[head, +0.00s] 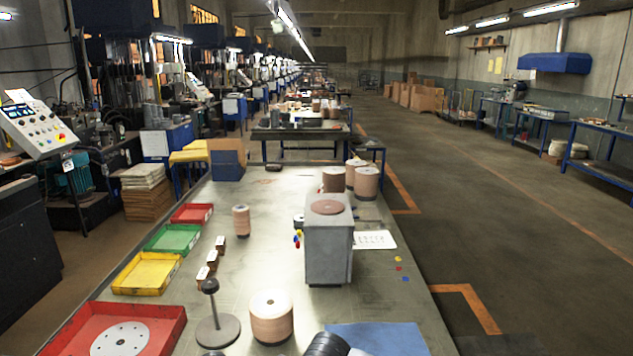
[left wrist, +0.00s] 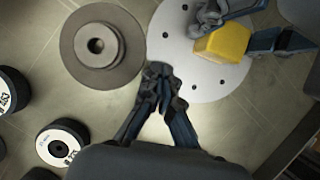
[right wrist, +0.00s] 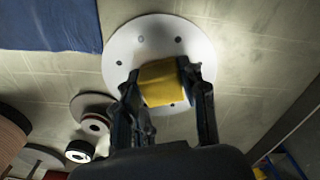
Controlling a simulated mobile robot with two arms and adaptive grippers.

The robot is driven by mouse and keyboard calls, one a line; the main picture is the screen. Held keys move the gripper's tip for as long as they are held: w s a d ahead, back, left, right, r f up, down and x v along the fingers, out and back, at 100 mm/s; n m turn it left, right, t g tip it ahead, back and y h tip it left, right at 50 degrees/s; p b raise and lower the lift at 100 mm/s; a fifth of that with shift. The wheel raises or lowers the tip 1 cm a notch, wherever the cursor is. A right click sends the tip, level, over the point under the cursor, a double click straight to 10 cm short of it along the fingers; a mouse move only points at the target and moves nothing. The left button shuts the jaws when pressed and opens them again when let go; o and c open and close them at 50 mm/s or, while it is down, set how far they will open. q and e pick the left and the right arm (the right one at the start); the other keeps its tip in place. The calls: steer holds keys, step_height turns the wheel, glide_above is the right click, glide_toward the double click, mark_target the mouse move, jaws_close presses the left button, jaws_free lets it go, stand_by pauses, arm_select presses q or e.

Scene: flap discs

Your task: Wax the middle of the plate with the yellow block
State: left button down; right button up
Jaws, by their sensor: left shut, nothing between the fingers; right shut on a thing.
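The plate is a white round disc with several small dark holes, in the left wrist view (left wrist: 190,82) and the right wrist view (right wrist: 125,45). My right gripper (right wrist: 158,72) is shut on the yellow block (right wrist: 163,88), which is over the plate and covers part of its middle. I cannot tell whether the block touches the plate. In the left wrist view the block (left wrist: 222,42) and right fingers are at the upper right. My left gripper (left wrist: 158,70) is shut and empty by the plate's left edge. Neither gripper shows in the head view.
A grey hubbed disc (left wrist: 75,55) lies close left of the plate. Black-and-white rolls (left wrist: 62,142) stand nearby. A blue cloth (right wrist: 50,25) lies beside the plate. In the head view, a red tray (head: 62,328) holds another white disc (head: 120,340), and a grey machine (head: 328,250) stands mid-table.

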steer(key=shift+s+a+f, duration=0.1)
steer(key=shift+s+a, duration=0.05)
steer(key=shift+s, duration=1.5)
steer(key=shift+w+d, duration=0.15)
steer(key=shift+w, duration=1.65)
steer(key=shift+w+d, duration=0.15)
steer(key=shift+w, duration=1.6)
steer(key=shift+s+a, duration=0.15)
steer(key=shift+s, duration=1.65)
steer(key=shift+s+a, duration=0.15)
steer(key=shift+s, duration=1.65)
steer(key=shift+w+d, duration=0.15)
steer(key=shift+w, duration=1.75)
steer(key=shift+w+d, duration=0.1)
steer(key=shift+w, duration=1.55)
steer(key=shift+s+a+f, duration=0.1)
steer(key=shift+s+a, duration=0.05)
steer(key=shift+s, duration=1.65)
steer(key=shift+s+a, duration=0.1)
steer(key=shift+s, duration=1.65)
steer(key=shift+w+d+r, duration=0.1)
steer(key=shift+w+d, duration=0.05)
steer(key=shift+w, duration=1.7)
steer(key=shift+w+d+r, duration=0.1)
steer(key=shift+w+d, duration=0.05)
steer(key=shift+w, duration=1.65)
steer(key=shift+r, duration=0.1)
